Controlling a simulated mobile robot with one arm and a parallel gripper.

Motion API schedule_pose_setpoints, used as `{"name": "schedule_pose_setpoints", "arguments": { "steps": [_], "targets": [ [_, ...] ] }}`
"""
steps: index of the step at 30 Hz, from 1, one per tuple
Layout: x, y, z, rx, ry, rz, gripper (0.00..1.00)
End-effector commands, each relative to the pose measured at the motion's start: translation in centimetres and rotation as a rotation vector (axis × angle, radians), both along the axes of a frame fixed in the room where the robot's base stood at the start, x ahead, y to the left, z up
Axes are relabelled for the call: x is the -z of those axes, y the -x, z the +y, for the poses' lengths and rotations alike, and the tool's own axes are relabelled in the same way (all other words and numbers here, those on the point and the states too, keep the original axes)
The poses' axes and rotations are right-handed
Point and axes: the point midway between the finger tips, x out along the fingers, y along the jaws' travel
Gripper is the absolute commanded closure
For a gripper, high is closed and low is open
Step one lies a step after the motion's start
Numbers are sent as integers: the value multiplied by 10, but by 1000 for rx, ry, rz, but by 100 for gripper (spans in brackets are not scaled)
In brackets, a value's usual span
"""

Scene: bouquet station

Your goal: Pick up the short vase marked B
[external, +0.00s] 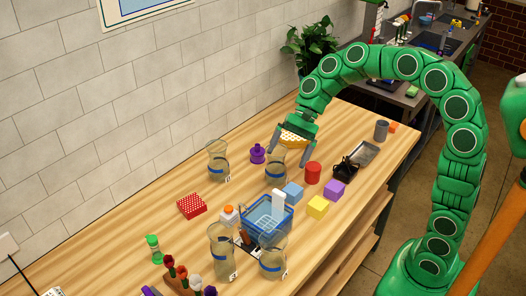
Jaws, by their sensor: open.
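Several clear glass vases with blue bands stand upright on the wooden table. Two look shorter: one (275,174) below my gripper and one (271,266) at the front. Two look taller: one (218,163) at the back left and one (221,262) at the front left. Small tags show on some, but I cannot read a B on any. My gripper (291,149) points down, open, at the rim of the back short vase. Its fingers overlap the rim in this view; I cannot tell whether they touch it. Nothing is clearly held.
A purple bottle (257,154) stands left of the back short vase. A red cylinder (313,173), blue (293,193), yellow (318,207) and purple (334,190) blocks stand to its right. A blue basket (284,227) is in front. The table's left back is clear.

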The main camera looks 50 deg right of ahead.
Motion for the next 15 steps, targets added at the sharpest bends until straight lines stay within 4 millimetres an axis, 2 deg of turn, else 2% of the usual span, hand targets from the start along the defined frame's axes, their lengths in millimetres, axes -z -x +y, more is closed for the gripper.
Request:
{"name": "schedule_pose_setpoints", "arguments": {
  "steps": [1, 7, 15],
  "targets": [
    [2, -15, 1, 34, -25, 20, 0],
    [2, -70, 3, 177, -129, 97, 0],
    [8, -144, -7, 370, -267, 211, 0]
  ]
}}
